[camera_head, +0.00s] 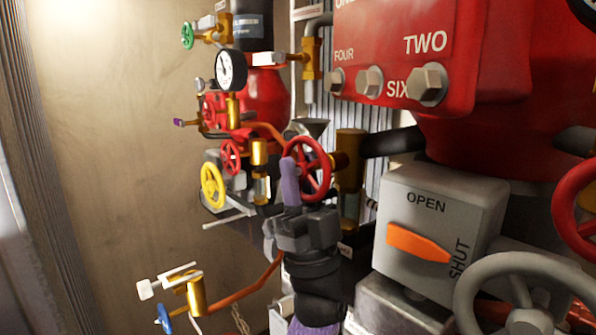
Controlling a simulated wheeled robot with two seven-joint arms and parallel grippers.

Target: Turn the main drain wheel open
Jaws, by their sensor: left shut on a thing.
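A red spoked handwheel (322,174) is mounted on a brass valve in the middle of the view. It has no readable label, so I cannot tell for sure that it is the main drain wheel. My left gripper (291,178) reaches up from below, its dark grey body under the wheel. Its purple finger stands upright at the left side of the rim, in front of it. The gripper is shut on the rim there; the finger hides part of it, and the other finger is not clearly seen. My right gripper is not in view.
Nearby are a yellow wheel (213,186), smaller red wheels (231,157) and a gauge (231,70). On the right are a grey box (432,201) with an orange lever marked OPEN and SHUT, and a large grey wheel (520,264). A red bolted cover (430,45) overhangs.

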